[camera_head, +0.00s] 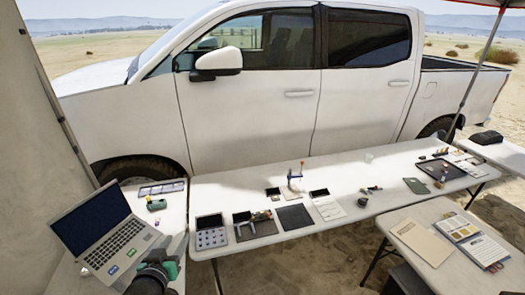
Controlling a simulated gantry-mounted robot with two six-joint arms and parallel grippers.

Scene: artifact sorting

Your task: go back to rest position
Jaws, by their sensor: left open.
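My left arm shows at the bottom left, dark with a green part. My left gripper (176,246) is over the left table, just right of the open laptop (108,232). It is small and partly cut off from clear view, but it is open and I see nothing held in it. My right gripper does not show in this view.
The long white table (345,174) holds trays, a dark mat (295,216), a blue stand (293,180) and a black tray (440,170). A smaller table at the right bears a folder (420,241) and a booklet (458,228). A white pickup (250,115) stands behind.

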